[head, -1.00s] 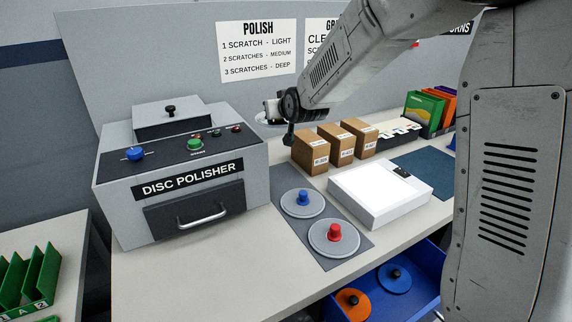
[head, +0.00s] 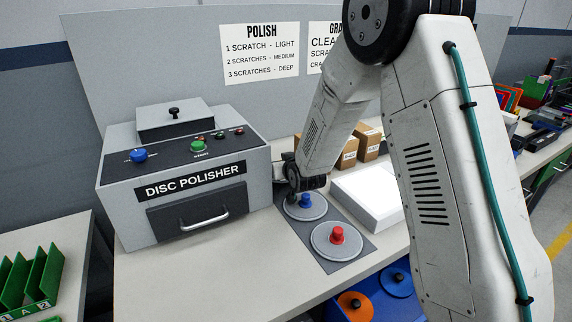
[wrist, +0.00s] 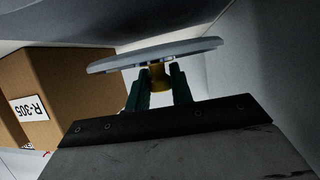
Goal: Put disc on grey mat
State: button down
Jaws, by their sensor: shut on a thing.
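My gripper (wrist: 158,80) is shut on the yellow knob of a grey disc (wrist: 190,49), seen edge-on and slightly tilted in the wrist view. In the head view my arm reaches down beside the right side of the disc polisher; the held disc cannot be made out there. The grey mat (head: 347,215) lies on the bench right of the polisher. A disc with a blue knob (head: 305,201) sits at its far part and a disc with a red knob (head: 337,235) at its near part. My arm's end hides the mat's far end.
The disc polisher (head: 185,175) stands close left of my gripper. Cardboard boxes (head: 367,145) stand behind my arm; a box marked R-305 (wrist: 75,85) is near in the wrist view. A white panel (head: 372,196) lies right of the mat. A blue bin (head: 378,308) holds orange and blue discs.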

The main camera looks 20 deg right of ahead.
jog(key=shift+f, duration=0.25)
